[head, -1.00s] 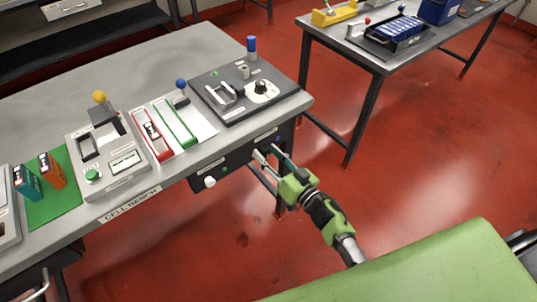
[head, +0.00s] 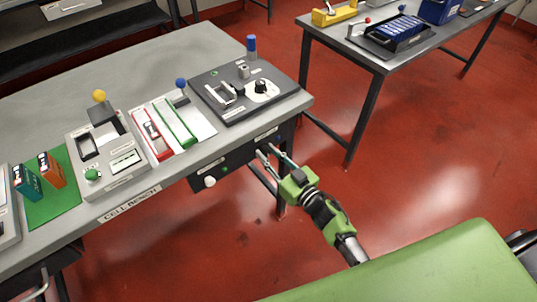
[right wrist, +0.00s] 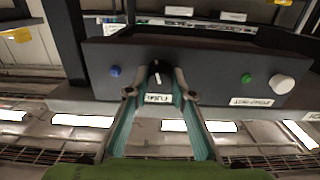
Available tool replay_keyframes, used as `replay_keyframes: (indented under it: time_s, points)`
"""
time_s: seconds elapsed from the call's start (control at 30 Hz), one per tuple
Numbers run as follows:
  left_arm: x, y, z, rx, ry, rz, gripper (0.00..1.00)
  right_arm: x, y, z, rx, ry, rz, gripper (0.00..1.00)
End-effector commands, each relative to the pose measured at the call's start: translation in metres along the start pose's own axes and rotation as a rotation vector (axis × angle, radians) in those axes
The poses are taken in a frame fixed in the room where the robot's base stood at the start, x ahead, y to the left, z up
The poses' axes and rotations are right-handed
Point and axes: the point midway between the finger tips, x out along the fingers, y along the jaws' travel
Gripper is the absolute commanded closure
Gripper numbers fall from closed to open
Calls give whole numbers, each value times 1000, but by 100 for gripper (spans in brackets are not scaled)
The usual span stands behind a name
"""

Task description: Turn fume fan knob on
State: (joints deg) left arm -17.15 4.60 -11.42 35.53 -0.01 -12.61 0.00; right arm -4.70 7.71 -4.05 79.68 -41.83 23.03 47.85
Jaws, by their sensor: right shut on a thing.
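The fume fan knob (right wrist: 157,68) is a small black knob with a pale mark, on the dark front panel (right wrist: 210,68) under the bench edge. A label that reads FUME shows close to it between my fingers in the right wrist view. My right gripper (head: 268,150) reaches this panel from the front in the head view. In the right wrist view my right gripper (right wrist: 160,82) has its fingertips on both sides of the knob and is shut on it. The knob is hidden in the head view. My left gripper is in neither view.
The panel also carries a blue button (right wrist: 115,71), a green button (right wrist: 246,79) and a white knob (right wrist: 281,84). The grey bench (head: 185,50) above holds a dark tester (head: 215,108) and several cell fixtures. Open red floor (head: 410,150) lies to the right.

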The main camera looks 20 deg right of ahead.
Motion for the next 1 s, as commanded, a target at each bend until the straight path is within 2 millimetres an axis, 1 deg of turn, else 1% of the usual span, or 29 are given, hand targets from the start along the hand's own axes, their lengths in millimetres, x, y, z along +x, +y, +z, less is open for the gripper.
replay_keyframes:
  time_s: [0.47, 1.0]
  points:
    - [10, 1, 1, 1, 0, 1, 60, 0, 0, 1, -454, 1, 0, 99]
    - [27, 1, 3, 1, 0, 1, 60, 0, 0, 2, -958, 0, 0, 99]
